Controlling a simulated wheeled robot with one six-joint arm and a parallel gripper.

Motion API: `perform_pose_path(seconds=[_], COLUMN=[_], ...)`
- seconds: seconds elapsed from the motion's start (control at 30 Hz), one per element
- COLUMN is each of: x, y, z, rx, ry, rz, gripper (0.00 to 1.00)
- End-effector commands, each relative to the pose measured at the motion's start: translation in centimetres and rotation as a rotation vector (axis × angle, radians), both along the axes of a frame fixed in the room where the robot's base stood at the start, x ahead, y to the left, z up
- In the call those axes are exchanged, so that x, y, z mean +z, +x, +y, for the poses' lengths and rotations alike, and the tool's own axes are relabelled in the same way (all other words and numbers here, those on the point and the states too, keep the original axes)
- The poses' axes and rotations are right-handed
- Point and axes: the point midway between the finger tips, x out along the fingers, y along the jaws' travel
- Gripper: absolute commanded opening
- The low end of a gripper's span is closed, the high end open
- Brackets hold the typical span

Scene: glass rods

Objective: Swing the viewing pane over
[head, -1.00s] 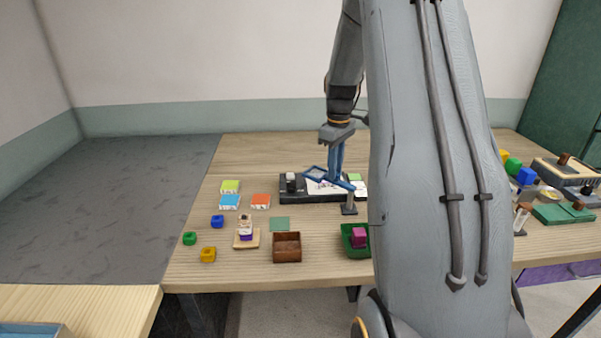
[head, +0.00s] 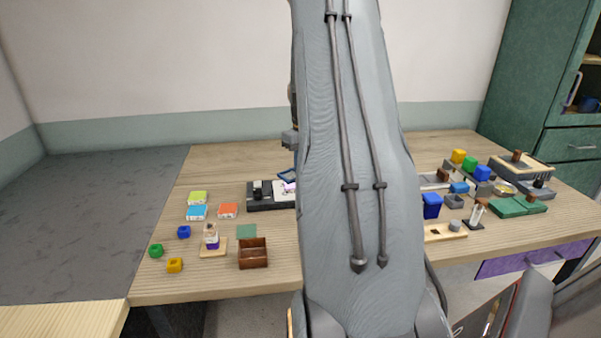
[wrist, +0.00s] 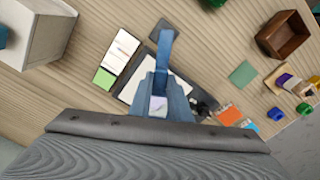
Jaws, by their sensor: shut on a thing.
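The viewing pane is a blue frame; in the head view only a small part (head: 287,173) shows at the left edge of my arm, over the black base (head: 262,203). In the wrist view its blue bar (wrist: 164,45) runs from a dark square foot (wrist: 168,25) to my gripper (wrist: 160,80). My gripper is shut on the pane's blue bar, and a light patch shows through the frame. Under it, in the wrist view, lies a white sheet (wrist: 130,91). In the head view my arm hides the gripper's fingers and most of the pane.
A brown box (head: 253,262), a green square (head: 246,231) and colored blocks stand left of my arm. A large pale box (wrist: 35,30) shows in the wrist view. The table's back left is bare.

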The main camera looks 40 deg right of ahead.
Motion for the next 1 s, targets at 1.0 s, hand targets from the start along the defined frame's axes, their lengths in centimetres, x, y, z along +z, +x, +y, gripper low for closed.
perform_pose_path(seconds=[1.0], x=[6.4], y=[0.2], z=[-0.1], rx=[0.003], ry=[-0.004], rz=[-0.003], gripper=[0.36])
